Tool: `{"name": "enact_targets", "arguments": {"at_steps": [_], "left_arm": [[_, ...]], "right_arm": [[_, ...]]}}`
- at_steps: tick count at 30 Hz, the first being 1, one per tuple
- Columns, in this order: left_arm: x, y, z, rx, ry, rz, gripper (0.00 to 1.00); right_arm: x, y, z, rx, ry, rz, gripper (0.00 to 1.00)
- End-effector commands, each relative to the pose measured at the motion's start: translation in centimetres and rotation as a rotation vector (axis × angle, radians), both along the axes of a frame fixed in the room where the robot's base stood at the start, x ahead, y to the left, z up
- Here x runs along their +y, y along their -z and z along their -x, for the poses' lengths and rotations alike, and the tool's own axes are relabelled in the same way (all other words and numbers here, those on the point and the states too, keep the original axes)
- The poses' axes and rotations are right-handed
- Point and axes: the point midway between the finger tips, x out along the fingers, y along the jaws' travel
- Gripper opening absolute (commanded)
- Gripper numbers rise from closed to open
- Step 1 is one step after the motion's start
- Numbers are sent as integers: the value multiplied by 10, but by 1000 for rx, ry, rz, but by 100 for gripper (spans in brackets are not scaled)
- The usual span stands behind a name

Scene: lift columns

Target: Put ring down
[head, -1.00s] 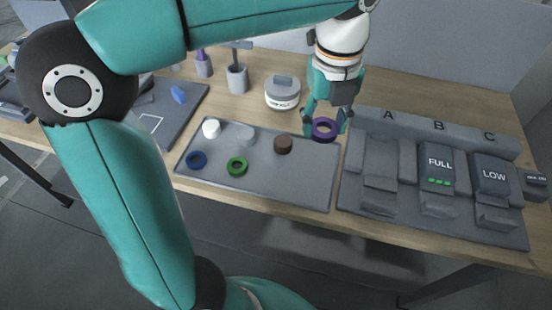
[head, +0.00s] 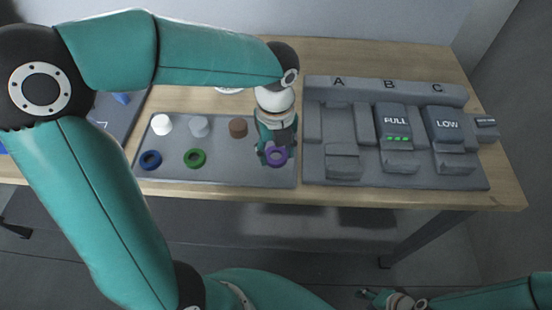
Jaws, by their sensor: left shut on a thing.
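A purple ring (head: 277,157) is between the fingertips of my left gripper (head: 274,152), which is shut on it. The gripper points down at the right end of the grey tray (head: 225,176). I cannot tell whether the ring touches the tray. A blue ring (head: 151,160) and a green ring (head: 195,158) lie in the tray's front row, left of the purple ring. My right gripper (head: 373,296) shows small at the bottom edge, away from the table; its opening is unclear.
White (head: 162,125), grey (head: 199,127) and brown (head: 238,127) round pieces stand in the tray's back row. A grey station (head: 318,166) marked A, B and C is close on the right; B holds a "FULL" block (head: 395,122), C a "LOW" block (head: 446,124).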

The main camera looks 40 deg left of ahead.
Motion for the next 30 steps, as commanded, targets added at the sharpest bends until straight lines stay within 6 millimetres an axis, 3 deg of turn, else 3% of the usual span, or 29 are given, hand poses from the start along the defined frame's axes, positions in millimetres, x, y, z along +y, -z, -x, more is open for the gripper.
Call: {"name": "enact_targets", "arguments": {"at_steps": [6, 18, 19, 21, 24, 30], "left_arm": [[0, 31, 1, 4, 1, 0, 8], [0, 37, 0, 1, 1, 0, 8], [-1, 37, 0, 1, 1, 0, 51], [-1, 36, 0, 1, 1, 0, 63], [-1, 36, 0, 1, 1, 0, 74], [-1, 36, 0, 1, 2, 0, 74]], "right_arm": [[0, 4, 0, 0, 0, 0, 40], [0, 6, 0, 0, 0, 0, 40], [0, 6, 0, 0, 0, 0, 40], [0, 5, 0, 0, 0, 0, 40], [0, 5, 0, 0, 0, 0, 40], [0, 5, 0, 0, 0, 0, 40]]}}
